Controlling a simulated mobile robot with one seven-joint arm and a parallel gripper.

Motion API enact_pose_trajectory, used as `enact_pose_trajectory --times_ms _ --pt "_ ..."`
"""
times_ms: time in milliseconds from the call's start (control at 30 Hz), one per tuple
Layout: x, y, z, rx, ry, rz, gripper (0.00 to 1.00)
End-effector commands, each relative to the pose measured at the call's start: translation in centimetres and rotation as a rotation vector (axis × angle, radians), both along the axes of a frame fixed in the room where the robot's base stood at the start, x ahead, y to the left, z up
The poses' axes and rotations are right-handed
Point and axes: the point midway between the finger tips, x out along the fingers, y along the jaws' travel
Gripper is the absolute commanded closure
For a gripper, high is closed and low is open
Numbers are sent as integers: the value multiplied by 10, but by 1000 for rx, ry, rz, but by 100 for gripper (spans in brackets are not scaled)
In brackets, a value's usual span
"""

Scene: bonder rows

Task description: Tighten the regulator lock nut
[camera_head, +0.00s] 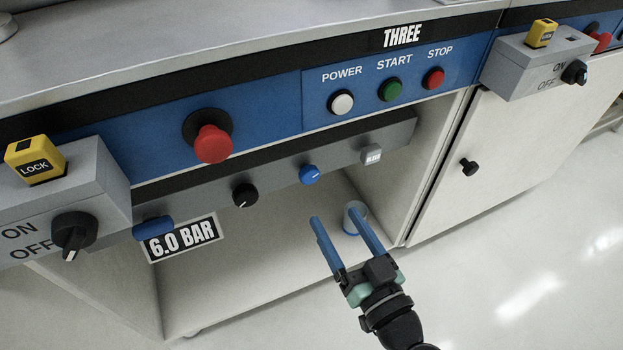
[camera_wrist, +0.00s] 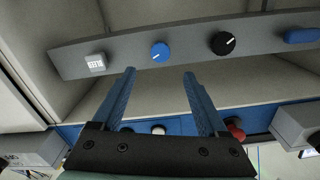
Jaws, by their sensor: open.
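My gripper (camera_head: 334,216) is open and empty, below and in front of the bar. In the wrist view, the blue knob (camera_wrist: 160,52) shows between and just beyond my fingertips (camera_wrist: 159,73), apart from them. The black knob (camera_wrist: 223,43) is right of them.
A "6.0 BAR" label (camera_head: 181,239) sits below the bar. Above are a red mushroom button (camera_head: 212,143) and POWER, START and STOP buttons. A switch box (camera_head: 65,205) with a yellow LOCK block juts out left. A pale cylinder (camera_head: 355,218) stands in the open bay behind my fingers.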

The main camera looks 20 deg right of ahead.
Motion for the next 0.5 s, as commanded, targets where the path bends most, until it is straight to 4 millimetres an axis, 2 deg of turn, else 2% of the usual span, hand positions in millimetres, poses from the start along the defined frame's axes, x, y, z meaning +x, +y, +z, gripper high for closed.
enact_pose_trajectory --times_ms 100,300,500 --pt "27 1 -1 -3 -2 4 24" --pt "69 2 0 -3 -2 4 24" --pt "95 4 0 -2 -1 2 24"
